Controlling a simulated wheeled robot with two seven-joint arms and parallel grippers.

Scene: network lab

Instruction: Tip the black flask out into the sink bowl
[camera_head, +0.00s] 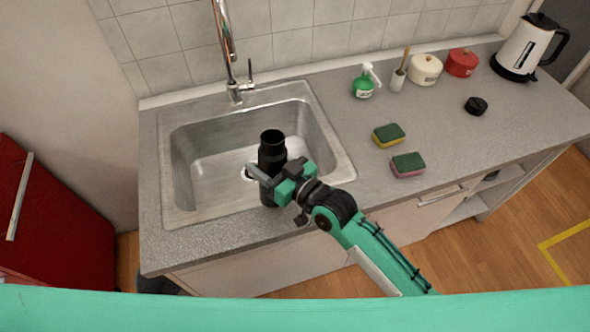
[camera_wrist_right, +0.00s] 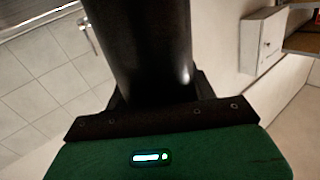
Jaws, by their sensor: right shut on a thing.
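The black flask (camera_head: 271,146) is upright, with its open mouth at the top, in front of or over the front part of the sink bowl (camera_head: 215,180). My right gripper (camera_head: 268,178) is shut around the flask's body. In the right wrist view the flask (camera_wrist_right: 140,45) fills the upper middle, between the fingers of my right gripper (camera_wrist_right: 150,95). Its lower part is partly hidden by the gripper in the head view. The bowl is steel and its drain is partly hidden behind the gripper. My left gripper is not in view.
A chrome tap (camera_head: 228,50) stands behind the bowl. On the counter to the right are two sponges (camera_head: 389,135) (camera_head: 408,165), a green spray bottle (camera_head: 364,84), a brush holder (camera_head: 398,80), two pots (camera_head: 425,70) (camera_head: 462,63), a black lid (camera_head: 476,106) and a kettle (camera_head: 524,48).

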